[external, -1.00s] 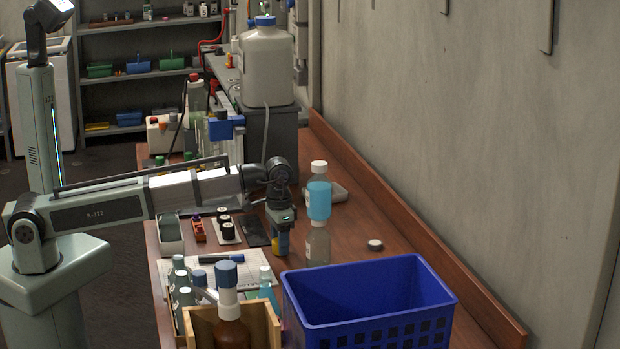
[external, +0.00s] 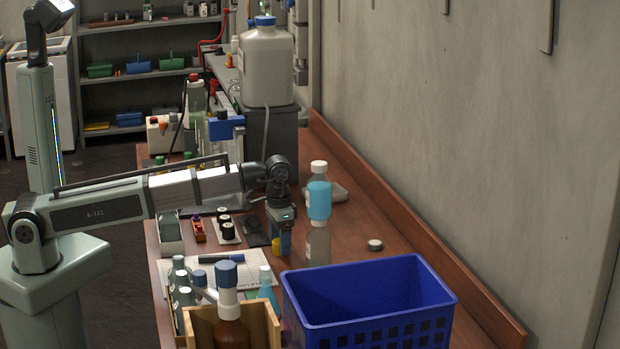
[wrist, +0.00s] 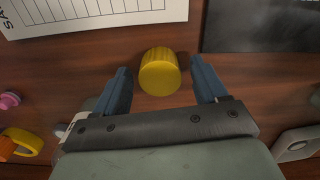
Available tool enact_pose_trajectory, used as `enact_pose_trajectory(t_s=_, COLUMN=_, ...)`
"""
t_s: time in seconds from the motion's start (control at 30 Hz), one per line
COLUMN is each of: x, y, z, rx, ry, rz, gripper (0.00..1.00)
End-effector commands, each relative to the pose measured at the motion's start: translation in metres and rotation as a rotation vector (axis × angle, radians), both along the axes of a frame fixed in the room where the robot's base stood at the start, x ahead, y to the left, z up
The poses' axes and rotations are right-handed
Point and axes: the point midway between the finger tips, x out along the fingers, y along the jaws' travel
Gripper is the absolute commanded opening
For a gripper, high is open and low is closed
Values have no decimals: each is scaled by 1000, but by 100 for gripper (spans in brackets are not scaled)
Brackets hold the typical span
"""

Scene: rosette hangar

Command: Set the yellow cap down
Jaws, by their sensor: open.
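The yellow cap (wrist: 160,72) stands on the brown wooden bench, between and slightly beyond the fingertips of my gripper (wrist: 161,80) in the wrist view. There is a gap on each side, and the blue fingers do not touch it. In the external view the cap (external: 277,245) shows low beside my gripper (external: 279,240), partly hidden by it. My gripper is open and points down close to the bench top.
A blue basket (external: 370,318) stands at the front right. A clear bottle with blue liquid (external: 319,200) stands close right of my gripper. A printed sheet (external: 232,268) and a wooden crate (external: 267,330) with bottles lie to the front left. A white cap (external: 375,245) lies right.

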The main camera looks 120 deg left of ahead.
Motion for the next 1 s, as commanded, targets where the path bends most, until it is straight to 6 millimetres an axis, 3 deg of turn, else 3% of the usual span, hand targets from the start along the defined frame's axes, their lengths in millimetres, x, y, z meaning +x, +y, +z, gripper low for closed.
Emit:
enact_pose_trajectory(t_s=0.6, x=1, y=1, z=94, rx=2, ry=-1, rz=0, gripper=72)
enact_pose_trajectory(t_s=1.0, x=0, y=0, z=116, rx=0, ry=0, rz=0, gripper=77)
